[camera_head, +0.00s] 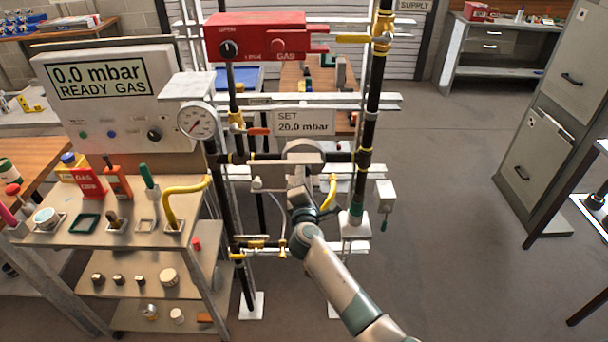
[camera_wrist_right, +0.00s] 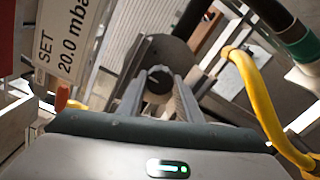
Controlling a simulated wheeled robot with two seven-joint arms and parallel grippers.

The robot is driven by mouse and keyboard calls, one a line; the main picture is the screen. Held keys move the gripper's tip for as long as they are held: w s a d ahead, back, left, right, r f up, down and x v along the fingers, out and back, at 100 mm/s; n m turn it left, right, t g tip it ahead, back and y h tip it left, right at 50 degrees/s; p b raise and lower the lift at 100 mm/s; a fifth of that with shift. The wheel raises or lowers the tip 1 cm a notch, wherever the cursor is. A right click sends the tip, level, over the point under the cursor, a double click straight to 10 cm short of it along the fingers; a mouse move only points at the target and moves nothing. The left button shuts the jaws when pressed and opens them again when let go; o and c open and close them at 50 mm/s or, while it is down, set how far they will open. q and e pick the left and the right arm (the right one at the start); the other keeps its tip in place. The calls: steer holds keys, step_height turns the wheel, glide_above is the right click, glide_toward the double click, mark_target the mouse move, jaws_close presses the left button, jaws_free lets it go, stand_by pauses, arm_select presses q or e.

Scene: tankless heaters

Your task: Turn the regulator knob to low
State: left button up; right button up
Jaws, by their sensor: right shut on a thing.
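The regulator (camera_head: 304,148) is a grey round body on the pipe frame, below the "SET 20.0 mbar" sign (camera_head: 305,122). In the right wrist view its dark round knob (camera_wrist_right: 158,80) sits between the two grey fingers of my right gripper (camera_wrist_right: 159,92). The fingers are shut on the knob from both sides. In the head view my right gripper (camera_head: 298,190) reaches up to the regulator from below and mostly hides the knob. I cannot read any low mark or the knob's angle. My left gripper is not in view.
A pressure gauge (camera_head: 197,121) and a display reading "0.0 mbar READY GAS" (camera_head: 98,77) are at left. A red gas box (camera_head: 262,36) is above. Yellow hose (camera_wrist_right: 262,105) runs right of the gripper.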

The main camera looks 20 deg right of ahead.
steer(key=o, duration=1)
steer(key=shift+o, duration=0.2)
steer(key=shift+m, duration=0.3)
